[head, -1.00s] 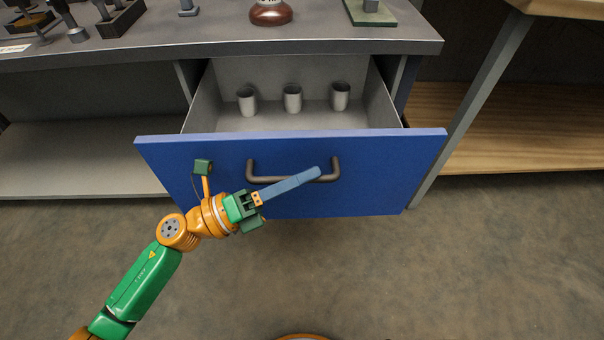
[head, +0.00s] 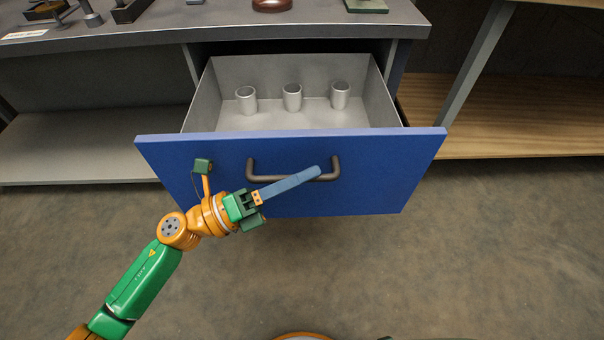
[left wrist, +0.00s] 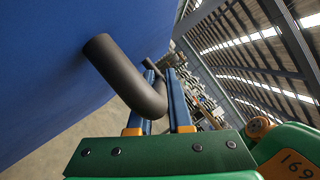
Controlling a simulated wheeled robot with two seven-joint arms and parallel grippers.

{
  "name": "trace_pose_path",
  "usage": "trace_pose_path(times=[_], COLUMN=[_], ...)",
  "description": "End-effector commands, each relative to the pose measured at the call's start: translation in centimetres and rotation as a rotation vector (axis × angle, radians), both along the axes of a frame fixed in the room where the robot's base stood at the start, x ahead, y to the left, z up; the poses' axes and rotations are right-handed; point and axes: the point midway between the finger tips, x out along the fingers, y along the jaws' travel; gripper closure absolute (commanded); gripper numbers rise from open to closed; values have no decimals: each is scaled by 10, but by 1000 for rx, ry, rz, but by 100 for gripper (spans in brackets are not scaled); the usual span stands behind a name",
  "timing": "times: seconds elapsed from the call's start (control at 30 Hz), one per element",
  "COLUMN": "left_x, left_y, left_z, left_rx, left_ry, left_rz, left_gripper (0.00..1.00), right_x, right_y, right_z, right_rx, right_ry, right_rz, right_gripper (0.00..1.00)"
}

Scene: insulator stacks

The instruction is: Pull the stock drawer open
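The stock drawer (head: 370,185) has a blue front and a grey inside, and it stands well out from under the bench. Its dark bar handle (head: 335,168) is on the front, and it shows close up in the left wrist view (left wrist: 115,65). My left gripper (head: 312,174) reaches across the handle from the left. In the left wrist view its two blue fingers (left wrist: 163,95) lie on either side of the bar and are closed on it. The contact is partly hidden by the handle's bend. My right gripper is in neither view.
Several items stand on the grey bench top (head: 200,22). Three grey cups (head: 292,98) stand in a row inside the drawer. A wooden shelf (head: 480,125) is at the right, a grey lower shelf (head: 75,145) at the left. The floor before the drawer is clear.

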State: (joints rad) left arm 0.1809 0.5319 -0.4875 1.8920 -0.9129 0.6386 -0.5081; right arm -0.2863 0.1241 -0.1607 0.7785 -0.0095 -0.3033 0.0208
Motion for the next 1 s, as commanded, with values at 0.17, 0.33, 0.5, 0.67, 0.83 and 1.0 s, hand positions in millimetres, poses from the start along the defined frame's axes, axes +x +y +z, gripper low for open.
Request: trace_pose_path(times=[0.17, 0.33, 0.5, 0.67, 0.83, 1.0], left_x=[0, 0, -5, -16, -22, -22], left_y=[0, 0, 16, 48, 65, 66], left_z=[0, 0, -7, -14, -16, -15], left_rx=[0, -1, 1, 3, 2, 0], left_ry=[0, 0, 3, 2, 1, 0], left_rz=[0, 1, 3, 2, 1, 0], left_gripper=[53, 53, 53, 53, 53, 53], right_x=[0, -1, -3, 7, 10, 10], right_y=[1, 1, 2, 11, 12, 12], right_z=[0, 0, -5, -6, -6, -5], right_rx=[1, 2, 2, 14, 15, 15], right_ry=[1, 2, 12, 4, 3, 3], right_rz=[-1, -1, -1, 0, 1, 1], right_gripper=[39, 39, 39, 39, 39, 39])
